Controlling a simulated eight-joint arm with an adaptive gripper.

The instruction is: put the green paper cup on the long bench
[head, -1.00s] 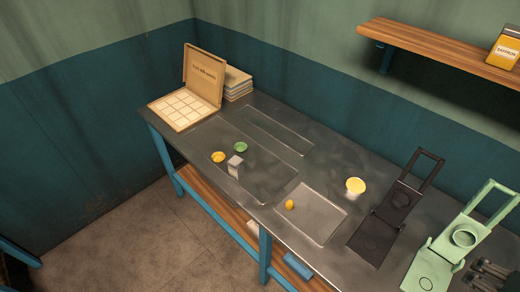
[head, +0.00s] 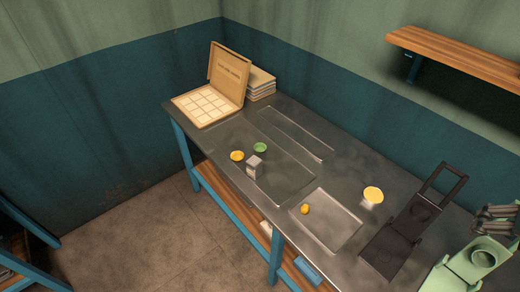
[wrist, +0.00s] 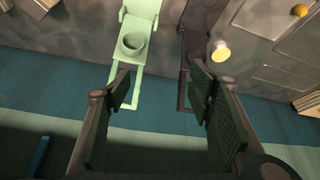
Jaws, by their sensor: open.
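The green paper cup (head: 260,148) shows as a small green round shape on the steel-topped long bench (head: 345,165), in the sunken panel towards its far left end. A yellow cup or bowl and a small carton are close to it. My gripper (wrist: 160,90) is open and empty in the wrist view. Part of it shows at the right edge of the head view (head: 500,218), above the pale green press, far along the bench from the green cup. The green cup is not visible in the wrist view.
A yellow round piece (head: 237,156) and a grey-white carton (head: 254,167) stand by the green cup. A yellow-topped cup (head: 372,196), a dark press (head: 405,235) and a pale green press (head: 478,262) stand towards the right. An open box (head: 210,97) is at the far end. A wooden shelf (head: 455,60) hangs above.

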